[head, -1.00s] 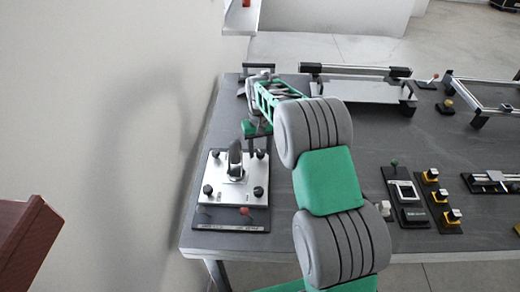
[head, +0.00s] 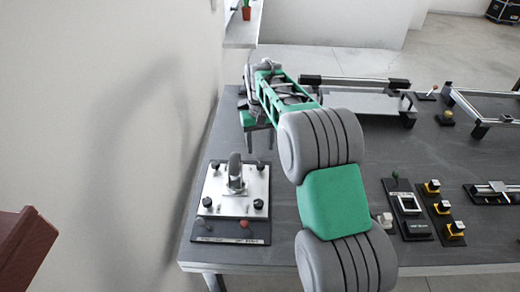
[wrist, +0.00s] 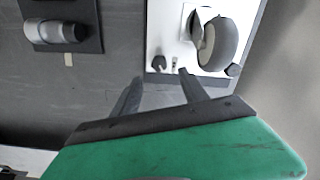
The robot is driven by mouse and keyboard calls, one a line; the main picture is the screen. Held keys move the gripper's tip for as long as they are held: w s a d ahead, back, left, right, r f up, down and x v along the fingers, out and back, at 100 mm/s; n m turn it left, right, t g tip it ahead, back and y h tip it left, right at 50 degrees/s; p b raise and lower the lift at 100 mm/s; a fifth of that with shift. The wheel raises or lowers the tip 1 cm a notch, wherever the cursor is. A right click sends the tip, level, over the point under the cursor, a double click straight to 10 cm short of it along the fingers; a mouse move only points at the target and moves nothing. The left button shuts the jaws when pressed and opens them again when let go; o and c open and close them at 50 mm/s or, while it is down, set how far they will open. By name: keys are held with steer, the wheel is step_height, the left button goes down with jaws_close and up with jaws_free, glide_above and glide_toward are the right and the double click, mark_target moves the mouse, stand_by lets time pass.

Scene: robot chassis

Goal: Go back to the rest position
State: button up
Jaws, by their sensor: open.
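My gripper (head: 261,142) is open and empty. It hangs over the far left part of the dark table (head: 330,215), just behind the metal plate fixture. In the wrist view its two fingers (wrist: 160,77) are apart with only table and plate edge between them. The fixture's bright plate (head: 223,190) has a grey upright handle (head: 235,172), several black knobs and a red knob in front. The handle also shows in the wrist view (wrist: 218,43), beyond the fingertips and apart from them. My arm crosses the middle of the head view and hides part of the table.
Black panels with yellow-based buttons (head: 432,187) and a small screen (head: 408,203) stand on the right. Framed rail devices (head: 350,83) line the back. A wall runs close along the left. A shelf with a potted plant (head: 246,12) is beyond the table.

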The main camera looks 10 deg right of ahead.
steer(key=s+r+t, duration=0.2)
steer(key=s+r, duration=0.5)
steer(key=s, duration=0.5)
steer(key=s+f, duration=0.1)
steer(key=s, duration=0.7)
steer(key=s+f+t, duration=0.1)
steer(key=s+f, duration=0.1)
steer(key=s, duration=0.5)
steer(key=shift+s+a+f, duration=0.15)
steer(key=shift+s+f, duration=0.15)
steer(key=shift+s, duration=0.1)
